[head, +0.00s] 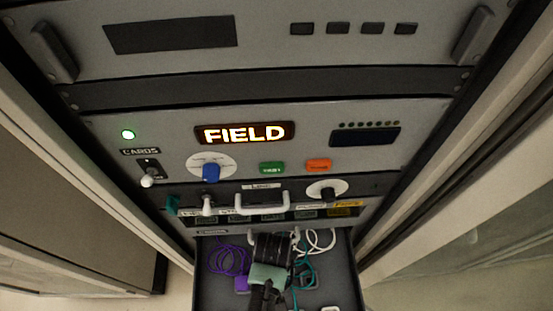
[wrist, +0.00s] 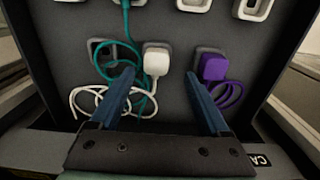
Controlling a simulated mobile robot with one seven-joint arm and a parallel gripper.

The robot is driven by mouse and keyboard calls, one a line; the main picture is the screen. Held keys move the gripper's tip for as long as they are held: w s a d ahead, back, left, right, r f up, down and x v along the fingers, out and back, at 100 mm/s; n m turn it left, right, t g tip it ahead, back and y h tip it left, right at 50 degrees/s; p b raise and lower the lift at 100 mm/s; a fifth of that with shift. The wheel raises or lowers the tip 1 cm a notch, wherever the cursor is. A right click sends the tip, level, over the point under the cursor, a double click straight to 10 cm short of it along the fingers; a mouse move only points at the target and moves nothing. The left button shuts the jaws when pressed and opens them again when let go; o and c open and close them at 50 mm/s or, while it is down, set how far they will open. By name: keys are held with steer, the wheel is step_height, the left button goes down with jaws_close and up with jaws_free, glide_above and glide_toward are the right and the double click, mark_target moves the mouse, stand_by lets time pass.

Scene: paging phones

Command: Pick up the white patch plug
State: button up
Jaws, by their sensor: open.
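The white patch plug (wrist: 156,62) sits in a grey holder in the drawer in the wrist view, with its white cord looped to the left. It appears between the two fingers of my gripper (wrist: 161,74), which are spread apart and empty. I cannot tell how far the fingertips are above it. In the head view my gripper (head: 265,292) reaches down over the open drawer (head: 347,285). The white plug is not clearly visible there; its white cord (head: 321,240) shows at the drawer's back right.
A purple plug (wrist: 213,68) sits close to the right finger. A teal cord (wrist: 128,28) runs past the left finger, tangled near the white cord. Several white-rimmed sockets (wrist: 255,8) line the wrist view's top. Above the drawer is a panel with a lit FIELD sign (head: 245,133).

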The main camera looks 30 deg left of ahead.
steer(key=shift+d+f, duration=0.2)
steer(key=shift+f, duration=0.9)
steer(key=shift+d+f, duration=0.15)
steer(key=shift+f, duration=0.95)
jaws_close()
